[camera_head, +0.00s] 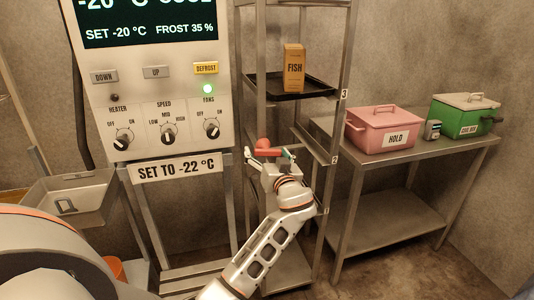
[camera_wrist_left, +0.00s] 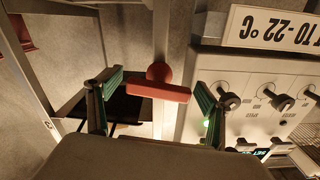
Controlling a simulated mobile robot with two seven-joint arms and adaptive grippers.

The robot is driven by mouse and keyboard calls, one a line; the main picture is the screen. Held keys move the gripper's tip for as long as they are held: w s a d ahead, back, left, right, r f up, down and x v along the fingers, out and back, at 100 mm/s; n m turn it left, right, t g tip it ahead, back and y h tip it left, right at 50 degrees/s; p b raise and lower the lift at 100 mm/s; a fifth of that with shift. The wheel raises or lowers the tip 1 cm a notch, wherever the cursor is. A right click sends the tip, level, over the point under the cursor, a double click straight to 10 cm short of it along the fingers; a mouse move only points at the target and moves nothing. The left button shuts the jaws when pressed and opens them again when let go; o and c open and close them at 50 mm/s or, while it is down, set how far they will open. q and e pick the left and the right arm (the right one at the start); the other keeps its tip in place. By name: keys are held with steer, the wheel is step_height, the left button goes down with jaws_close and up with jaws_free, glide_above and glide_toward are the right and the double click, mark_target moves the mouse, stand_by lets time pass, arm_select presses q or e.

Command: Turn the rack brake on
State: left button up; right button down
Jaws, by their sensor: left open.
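The rack (camera_head: 331,158) is a tall metal frame with numbered shelf levels in the head view. Its red brake lever, a bar with a round knob (camera_head: 262,144), is at the rack's left front post. My left gripper (camera_head: 271,158) is at the lever, open, with its green-lined fingers apart. The gripper partly hides the lever's mount in the head view. My right gripper is not in view.
A control panel (camera_head: 150,105) with knobs stands left of the rack, above a "SET TO -22 °C" sign (camera_head: 178,169). A dark tray (camera_head: 291,86) with a FISH box (camera_head: 293,68) sits on the rack. Right, a table (camera_head: 420,155) holds a pink HOLD box (camera_head: 384,129) and a green box (camera_head: 464,113).

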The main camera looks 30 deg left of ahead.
arm_select(q)
steer(key=c, duration=1.1)
